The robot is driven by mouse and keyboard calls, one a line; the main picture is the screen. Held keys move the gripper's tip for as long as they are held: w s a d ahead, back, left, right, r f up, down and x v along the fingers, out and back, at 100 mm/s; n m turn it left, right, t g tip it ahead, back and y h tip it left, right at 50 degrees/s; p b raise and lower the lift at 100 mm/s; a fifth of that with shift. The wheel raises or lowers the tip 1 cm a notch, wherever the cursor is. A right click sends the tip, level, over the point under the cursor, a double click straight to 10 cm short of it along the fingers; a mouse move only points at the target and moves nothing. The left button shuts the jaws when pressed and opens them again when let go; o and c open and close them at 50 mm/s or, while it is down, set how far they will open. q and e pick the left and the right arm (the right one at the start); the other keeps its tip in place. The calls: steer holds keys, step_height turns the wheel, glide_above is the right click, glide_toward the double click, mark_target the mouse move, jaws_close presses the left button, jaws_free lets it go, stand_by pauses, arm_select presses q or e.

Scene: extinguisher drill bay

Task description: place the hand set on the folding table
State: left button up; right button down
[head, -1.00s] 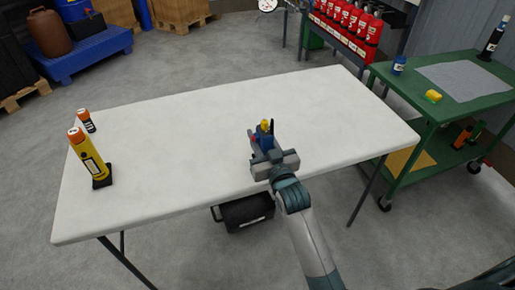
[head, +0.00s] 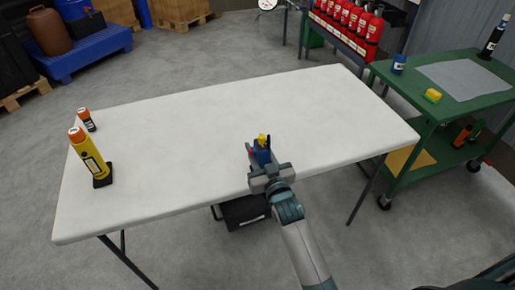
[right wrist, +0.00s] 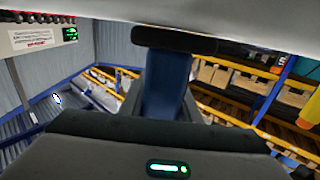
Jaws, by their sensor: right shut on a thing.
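The hand set (head: 262,155) is a small blue body with a yellow top and a dark antenna. My right gripper (head: 262,164) is shut on it, over the near edge of the white folding table (head: 180,140). In the right wrist view the blue body of the hand set (right wrist: 165,88) shows between the dark fingers. The gripper hides its lower part, and I cannot tell whether it touches the table. My left gripper is not in view.
A yellow torch with an orange cap (head: 90,158) stands at the table's left end, with a smaller dark, orange-capped item (head: 87,120) behind it. The table's middle and right are bare. A green cart (head: 425,110) stands close to the right. A black case (head: 243,211) is underneath.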

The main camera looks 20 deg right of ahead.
stand_by(0.3)
steer(key=c, duration=1.3)
jaws_free()
steer(key=shift+c, duration=0.2)
steer(key=shift+r, duration=0.1)
steer(key=shift+s, duration=0.6)
steer(key=s+b, duration=0.1)
steer(key=s, duration=0.9)
steer(key=shift+s+d, duration=0.2)
steer(key=shift+s, duration=0.2)
